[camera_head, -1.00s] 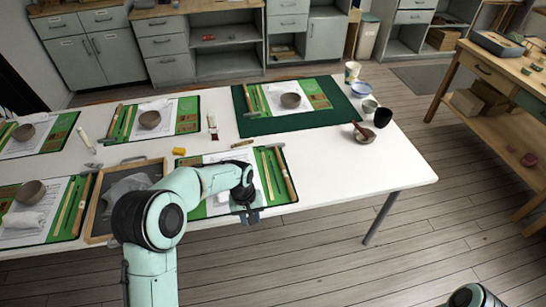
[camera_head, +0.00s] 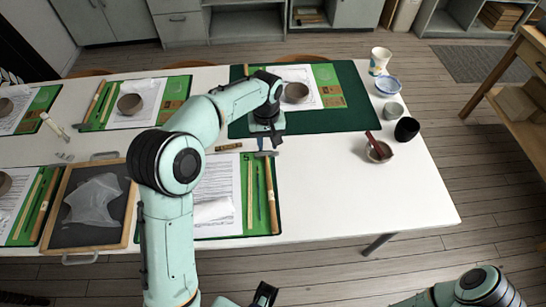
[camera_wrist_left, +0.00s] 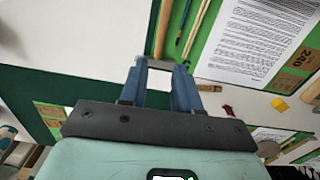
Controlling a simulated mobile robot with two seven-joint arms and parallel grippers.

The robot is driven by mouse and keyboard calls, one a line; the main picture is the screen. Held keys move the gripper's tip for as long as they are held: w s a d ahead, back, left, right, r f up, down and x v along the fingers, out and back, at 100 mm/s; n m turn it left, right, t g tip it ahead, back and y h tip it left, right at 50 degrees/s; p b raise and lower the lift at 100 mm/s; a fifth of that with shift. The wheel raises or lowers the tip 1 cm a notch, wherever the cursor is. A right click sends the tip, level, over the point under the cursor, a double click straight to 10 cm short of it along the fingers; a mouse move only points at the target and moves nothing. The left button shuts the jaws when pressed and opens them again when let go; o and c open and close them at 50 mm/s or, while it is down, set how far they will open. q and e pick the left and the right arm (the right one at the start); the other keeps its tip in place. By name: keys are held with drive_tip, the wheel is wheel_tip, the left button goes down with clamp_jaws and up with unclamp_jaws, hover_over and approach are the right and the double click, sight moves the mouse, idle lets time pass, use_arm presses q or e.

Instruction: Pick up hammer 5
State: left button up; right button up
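A hammer (camera_head: 272,195) with a wooden handle and grey head lies on the right side of the front green mat (camera_head: 262,222). No number shows on it, so I cannot tell whether it is hammer 5. My left gripper (camera_head: 267,145) is over the head end of this hammer. In the left wrist view, my left gripper (camera_wrist_left: 160,68) has its blue fingers apart, with the grey head in line between the tips and the handle (camera_wrist_left: 163,30) running away from it. I cannot tell any contact. A dark part, possibly my right gripper (camera_head: 265,294), shows at the bottom edge; its fingers are unclear.
A framed tray (camera_head: 130,228) stands left of the front mat. A dark green cloth (camera_head: 345,118) lies behind. A bowl with a red tool (camera_head: 378,150), a black cup (camera_head: 406,129) and other cups stand at right. The table's front right is clear.

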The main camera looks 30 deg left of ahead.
use_arm(q)
hover_over(267, 166)
drive_tip(key=f, duration=0.6)
drive_tip(key=shift+s+d+f+b, duration=0.2)
drive_tip(key=shift+s+b, duration=0.1)
drive_tip(key=shift+s, duration=0.05)
drive_tip(key=shift+w+a+f, duration=0.1)
drive_tip(key=shift+w+f, duration=0.1)
drive_tip(key=shift+f, duration=1.4)
drive_tip(key=shift+w+a+f, duration=0.1)
drive_tip(key=shift+w+f, duration=0.05)
drive_tip(key=shift+f, duration=1.4)
clamp_jaws()
